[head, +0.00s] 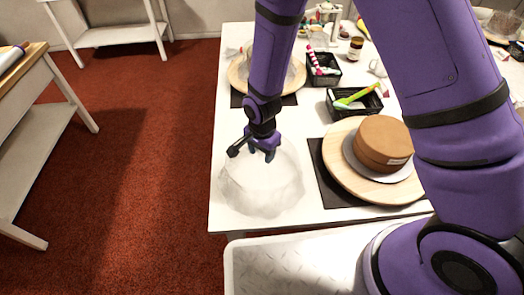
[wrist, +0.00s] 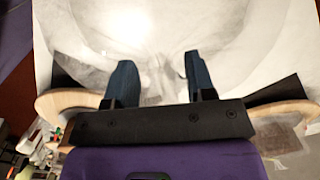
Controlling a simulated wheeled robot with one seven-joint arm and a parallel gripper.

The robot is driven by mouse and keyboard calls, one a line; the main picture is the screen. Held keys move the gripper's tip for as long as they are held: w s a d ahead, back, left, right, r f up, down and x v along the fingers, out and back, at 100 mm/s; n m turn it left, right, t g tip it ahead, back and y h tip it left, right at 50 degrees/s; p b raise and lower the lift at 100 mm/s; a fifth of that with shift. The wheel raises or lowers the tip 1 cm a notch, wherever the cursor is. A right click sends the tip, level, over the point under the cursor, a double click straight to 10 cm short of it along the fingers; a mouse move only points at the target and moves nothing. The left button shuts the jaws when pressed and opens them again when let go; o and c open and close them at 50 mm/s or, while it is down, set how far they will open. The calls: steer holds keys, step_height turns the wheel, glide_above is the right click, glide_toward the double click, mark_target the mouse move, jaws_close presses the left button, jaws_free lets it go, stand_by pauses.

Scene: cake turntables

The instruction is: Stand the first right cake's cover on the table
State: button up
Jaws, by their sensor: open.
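A clear, faintly whitish dome cover (head: 258,192) stands on the white table (head: 232,130), near its left edge and front corner. It is apart from the round wooden turntable (head: 335,170) to its right. On that turntable a brown cake (head: 383,142) sits uncovered on a pale disc. My gripper (head: 259,156) is above the top of the cover, pointing down. In the wrist view its two dark fingers (wrist: 156,85) are spread, with the cover (wrist: 150,30) beneath and beyond them. I cannot tell whether the fingers touch the cover's top.
A second turntable (head: 240,77) with a covered cake stands further back, partly behind my arm. Black baskets (head: 355,104) with coloured utensils and small jars (head: 355,48) fill the back. Red carpet (head: 150,150) lies left of the table. Little room is left beside the cover.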

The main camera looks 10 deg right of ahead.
step_height(320, 180, up, 12)
stand_by(0.6)
steer(key=shift+r, duration=0.15)
steer(key=s+d+r+n+t, duration=0.1)
steer(key=s+d+r+n, duration=0.1)
steer(key=d+r, duration=0.65)
steer(key=s+d+r+n+t, duration=0.15)
steer(key=d+r, duration=0.45)
steer(key=r, duration=0.6)
steer(key=s+d+r+n+t, duration=0.1)
steer(key=s+d+r+n, duration=0.1)
steer(key=s+d+r, duration=0.2)
steer(key=s+d+r+n+t, duration=0.1)
steer(key=s+d+r+n, duration=0.2)
steer(key=s, duration=0.8)
steer(key=d+r, duration=0.2)
steer(key=d, duration=0.1)
steer(key=shift+r+t, duration=0.25)
steer(key=shift+t, duration=0.1)
